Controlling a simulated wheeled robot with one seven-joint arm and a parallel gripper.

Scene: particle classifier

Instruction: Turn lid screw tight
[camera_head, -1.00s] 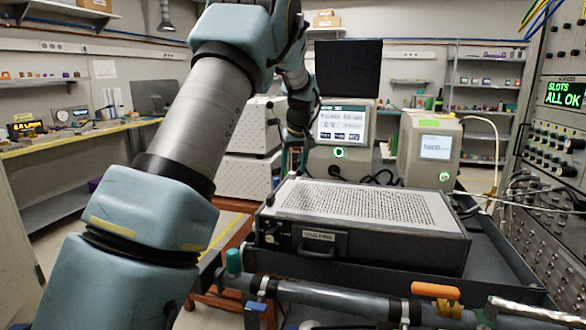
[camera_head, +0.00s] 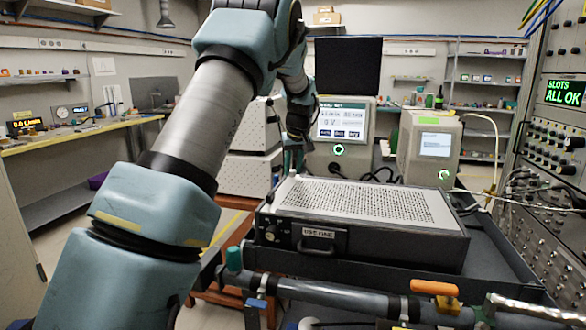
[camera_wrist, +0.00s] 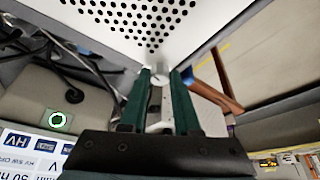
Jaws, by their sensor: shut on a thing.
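The classifier box has a light, perforated lid (camera_head: 355,203) lying flat on top of it. A small light-grey lid screw (camera_wrist: 159,76) shows at the lid's corner in the wrist view, between my green fingertips. My gripper (camera_wrist: 160,80) is shut on this screw, with the fingers reaching to the corner. In the head view my arm comes down to the lid's back left corner, where the fingertips are small and hard to make out. How far the held screw is turned cannot be seen.
A screen unit (camera_head: 341,137) with a lit green ring stands close behind the box, with black cables beside it. Another beige unit (camera_head: 430,150) stands to its right. A pipe with an orange-handled valve (camera_head: 435,288) runs along the front. A rack of knobs is at right.

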